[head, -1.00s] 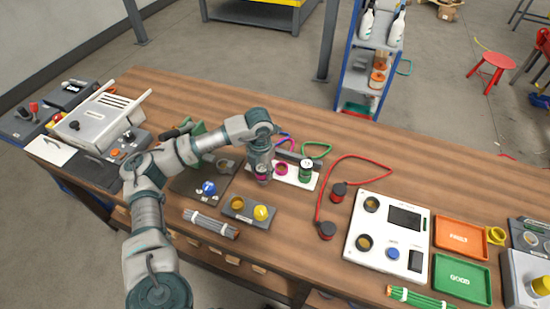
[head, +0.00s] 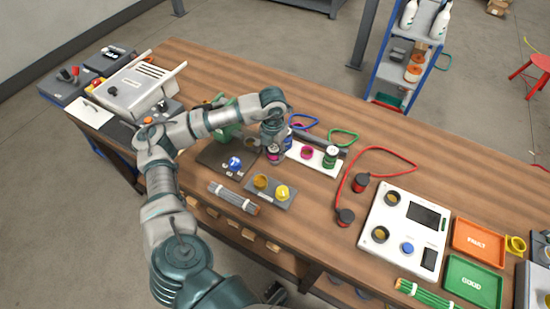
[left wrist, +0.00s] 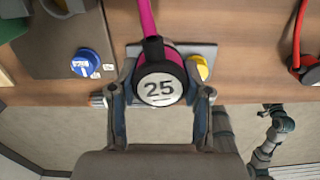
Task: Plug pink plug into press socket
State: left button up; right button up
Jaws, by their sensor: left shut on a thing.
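My left gripper (head: 274,157) is shut on the pink plug (left wrist: 160,84), a dark round body with a pink ring and a face marked 25. In the left wrist view its pink cable (left wrist: 147,18) runs up out of the picture. In the head view the plug shows only as a small pink patch between the fingers, by the left end of the white rack (head: 294,152). The dark plate (head: 213,157) with a blue knob (head: 235,163) lies just left of the gripper. I cannot tell clearly which opening is the press socket. My right gripper does not show clearly.
A pink ring (head: 306,152) and a green plug (head: 330,157) sit on the rack. A grey block (head: 270,193) with a yellow plug (head: 282,193) stands in front. A rod bundle (head: 233,198) lies nearby. Red-cabled plugs (head: 346,217) and a white test panel (head: 404,230) are to the right.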

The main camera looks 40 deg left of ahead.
pick_arm(q)
jog(key=w+a+r+n+p, duration=0.1)
jog(key=a+n+p, duration=0.25)
jog(key=a, duration=0.35)
jog(key=w+a+r+n+p, duration=0.2)
jog(key=a+n+p, duration=0.15)
jog(key=a, duration=0.45)
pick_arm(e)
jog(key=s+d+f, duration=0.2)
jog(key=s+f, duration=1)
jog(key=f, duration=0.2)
pick_arm(q)
notch_tip(320, 180, down, 5)
jog(key=b, duration=0.5)
jog(key=shift+s+d+f, duration=0.15)
jog(key=shift+f, duration=0.05)
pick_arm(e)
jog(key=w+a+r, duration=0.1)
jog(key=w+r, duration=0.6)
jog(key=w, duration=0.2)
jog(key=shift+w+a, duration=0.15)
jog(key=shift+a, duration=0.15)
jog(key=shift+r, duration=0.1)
pick_arm(q)
jog(key=shift+s+p, duration=0.1)
jog(key=shift+p, duration=0.25)
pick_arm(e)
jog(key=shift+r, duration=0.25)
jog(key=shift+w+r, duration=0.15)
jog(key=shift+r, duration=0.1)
